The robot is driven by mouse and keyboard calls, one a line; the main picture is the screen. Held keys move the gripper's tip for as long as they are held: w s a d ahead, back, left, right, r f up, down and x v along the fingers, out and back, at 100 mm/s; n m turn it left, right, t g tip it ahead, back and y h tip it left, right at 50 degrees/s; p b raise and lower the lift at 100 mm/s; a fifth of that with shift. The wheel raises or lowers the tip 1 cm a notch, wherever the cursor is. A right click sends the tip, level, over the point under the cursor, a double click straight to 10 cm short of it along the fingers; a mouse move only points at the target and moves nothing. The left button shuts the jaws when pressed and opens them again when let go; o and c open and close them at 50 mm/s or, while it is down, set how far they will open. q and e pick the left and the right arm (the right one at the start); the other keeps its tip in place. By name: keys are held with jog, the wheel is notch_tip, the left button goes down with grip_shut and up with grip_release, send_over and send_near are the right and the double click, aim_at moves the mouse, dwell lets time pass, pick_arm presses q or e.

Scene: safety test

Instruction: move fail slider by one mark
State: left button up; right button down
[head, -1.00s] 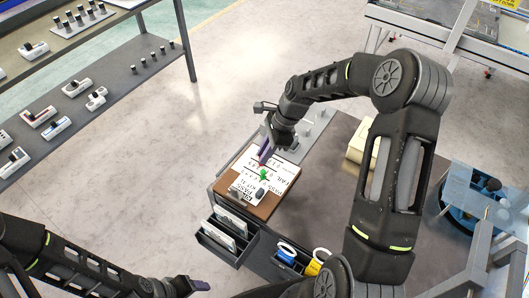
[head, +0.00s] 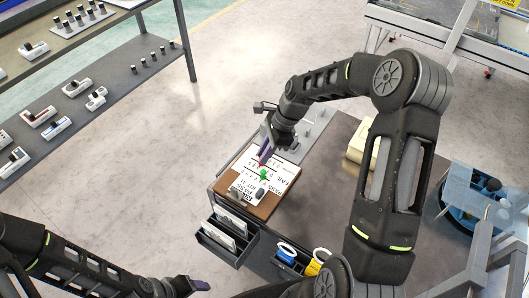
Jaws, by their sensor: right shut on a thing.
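A brown clipboard-like board (head: 266,208) with a white sheet (head: 250,180) lies on the left part of the table; the sheet carries the words FAIL and PASS and rows of marks. A small green slider piece (head: 263,173) sits on the sheet by the FAIL text. A dark knob (head: 260,193) is lower on the sheet. My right gripper (head: 265,155) is over the sheet with its fingertips at the green piece, shut on it; the fingers partly hide it. My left gripper (head: 198,284) is at the bottom, away from the board; its jaw gap is not clear.
A cream box (head: 361,150) is on the table (head: 330,195), behind my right arm. A shelf with several devices (head: 75,107) is at left.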

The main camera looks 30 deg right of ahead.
jog(key=shift+s+d, duration=0.45)
jog(key=shift+s, duration=0.25)
jog(key=c, duration=1.6)
grip_release()
jog(key=shift+c, duration=0.2)
jog(key=v, duration=0.7)
jog(key=shift+r+b, duration=0.3)
jog(key=shift+r, duration=0.1)
jog(key=shift+d, duration=0.15)
